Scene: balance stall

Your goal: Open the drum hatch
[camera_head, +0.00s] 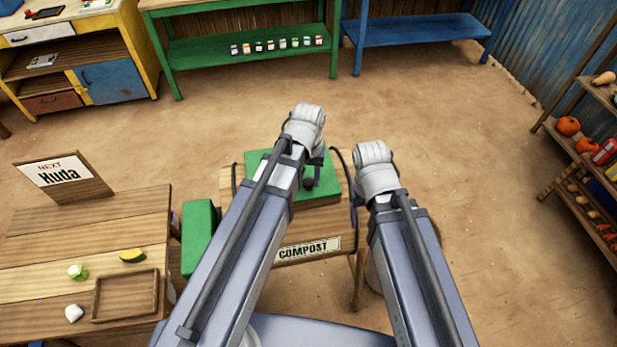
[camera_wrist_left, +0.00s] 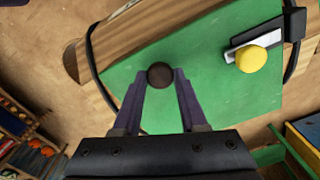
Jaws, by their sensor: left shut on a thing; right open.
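The wooden compost drum (camera_head: 325,218) stands below my arms, its label reading COMPOST. Its green hatch (camera_head: 258,160) lies over the top and also fills much of the left wrist view (camera_wrist_left: 220,98). A dark round knob (camera_head: 308,184) is on the hatch; in the left wrist view the knob (camera_wrist_left: 160,75) sits between my left fingers. My left gripper (camera_head: 314,177) is shut on this knob. A yellow knob (camera_wrist_left: 251,59) on a metal latch plate is beside it on the hatch. My right gripper (camera_head: 354,208) is open at the drum's right side, its fingers mostly hidden.
A wooden table (camera_head: 60,235) at the left holds a tray (camera_head: 126,318), vegetables and a sign (camera_head: 62,176). A green block (camera_head: 198,238) stands between table and drum. Shelves (camera_head: 590,150) stand at the right. The floor behind the drum is clear.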

